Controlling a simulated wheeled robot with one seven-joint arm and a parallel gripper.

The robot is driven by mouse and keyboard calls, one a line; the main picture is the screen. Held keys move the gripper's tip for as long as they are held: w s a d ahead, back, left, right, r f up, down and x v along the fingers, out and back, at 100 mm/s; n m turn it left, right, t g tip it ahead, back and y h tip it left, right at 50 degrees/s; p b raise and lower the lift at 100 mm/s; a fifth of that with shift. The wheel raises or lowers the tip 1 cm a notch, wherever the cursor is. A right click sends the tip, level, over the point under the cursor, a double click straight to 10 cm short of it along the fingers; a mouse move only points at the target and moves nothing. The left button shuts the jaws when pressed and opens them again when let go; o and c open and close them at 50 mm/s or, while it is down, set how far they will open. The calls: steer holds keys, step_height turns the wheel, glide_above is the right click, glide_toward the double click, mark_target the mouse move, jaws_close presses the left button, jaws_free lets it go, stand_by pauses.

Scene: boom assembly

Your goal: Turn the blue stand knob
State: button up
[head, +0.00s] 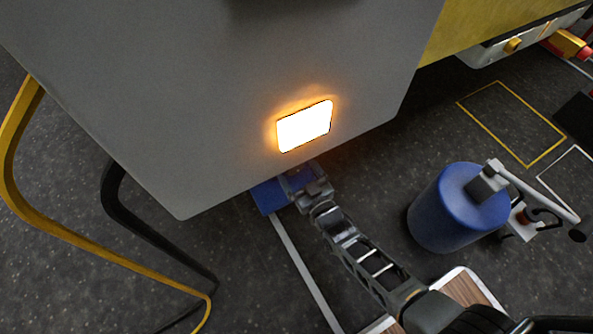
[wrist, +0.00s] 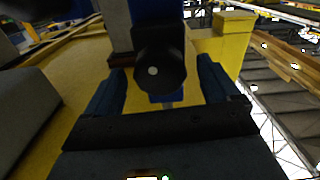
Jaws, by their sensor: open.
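My gripper (wrist: 160,84) is open, with one blue finger on each side of the knob. I cannot tell whether either finger touches it. A small patch of blue shows below the knob, between the fingers. In the head view my arm reaches under the lower edge of a large grey panel, and the knob is hidden there. A blue block shows at the arm's end; I cannot tell whether it is gripper or stand.
The grey panel (head: 200,110) with a lit lamp (head: 305,126) hangs over my arm's end. A blue cylinder (head: 445,215) with a grey bracket stands to the right. Yellow and black hoses (head: 90,235) curve at left. Yellow structure (wrist: 70,70) lies near the fingers.

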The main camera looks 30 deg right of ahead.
steer(key=shift+w, duration=0.35)
steer(key=shift+c, duration=0.4)
steer(key=c, duration=1)
steer(key=shift+m, duration=0.4)
